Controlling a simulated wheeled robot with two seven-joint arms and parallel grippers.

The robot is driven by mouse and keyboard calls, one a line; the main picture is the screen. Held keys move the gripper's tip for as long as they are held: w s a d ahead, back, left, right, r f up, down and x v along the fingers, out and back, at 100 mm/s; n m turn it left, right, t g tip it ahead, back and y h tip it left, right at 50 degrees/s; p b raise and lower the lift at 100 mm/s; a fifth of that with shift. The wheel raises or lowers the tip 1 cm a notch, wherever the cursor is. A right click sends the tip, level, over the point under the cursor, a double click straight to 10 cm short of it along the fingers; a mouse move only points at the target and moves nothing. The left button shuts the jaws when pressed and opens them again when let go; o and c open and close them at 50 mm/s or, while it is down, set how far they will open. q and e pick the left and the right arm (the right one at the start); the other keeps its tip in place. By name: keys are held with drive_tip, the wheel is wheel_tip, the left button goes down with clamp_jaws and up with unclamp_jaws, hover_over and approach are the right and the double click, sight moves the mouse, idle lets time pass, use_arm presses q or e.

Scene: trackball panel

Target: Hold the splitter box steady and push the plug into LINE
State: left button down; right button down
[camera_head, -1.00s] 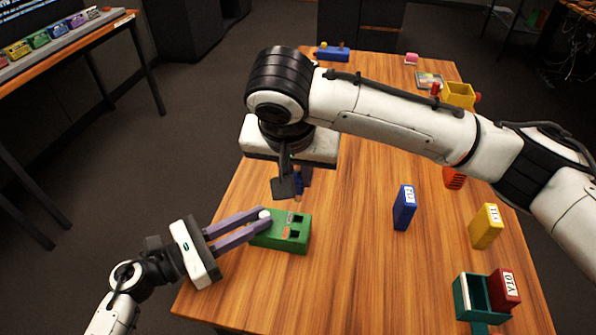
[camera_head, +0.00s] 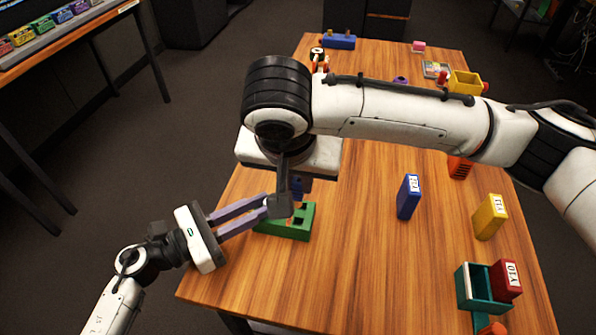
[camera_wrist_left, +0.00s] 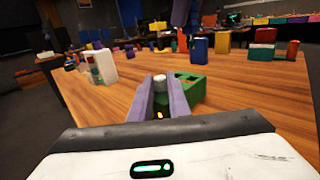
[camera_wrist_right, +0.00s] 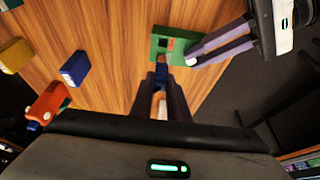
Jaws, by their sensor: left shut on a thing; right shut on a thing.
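The green splitter box (camera_head: 287,231) lies near the table's front left edge. My left gripper (camera_wrist_left: 160,90) is shut on the pale round post (camera_wrist_left: 160,77) at the box's side. My right gripper (camera_wrist_right: 161,85) is shut on the blue plug (camera_wrist_right: 161,72), close over the box. In the right wrist view the plug's orange-brown end lies at one opening of the box (camera_wrist_right: 178,32); I cannot tell whether it is inside. Another dark opening stays uncovered. In the head view the plug (camera_head: 297,187) is partly hidden, and my right gripper (camera_head: 288,198) covers part of the box. No LINE label is readable.
A blue block (camera_head: 408,197), a yellow block (camera_head: 489,217) and a teal holder (camera_head: 470,290) with a red block (camera_head: 507,280) stand to the right. A yellow bin (camera_head: 466,83) and small items are at the back. The table is clear between the box and the blue block.

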sight(297, 205)
drive_tip(key=shift+f, duration=2.15)
drive_tip(key=shift+f, duration=1.65)
drive_tip(key=c, duration=1.6)
unclamp_jaws()
drive_tip(key=shift+v, duration=6)
drive_tip(key=shift+r, duration=0.1)
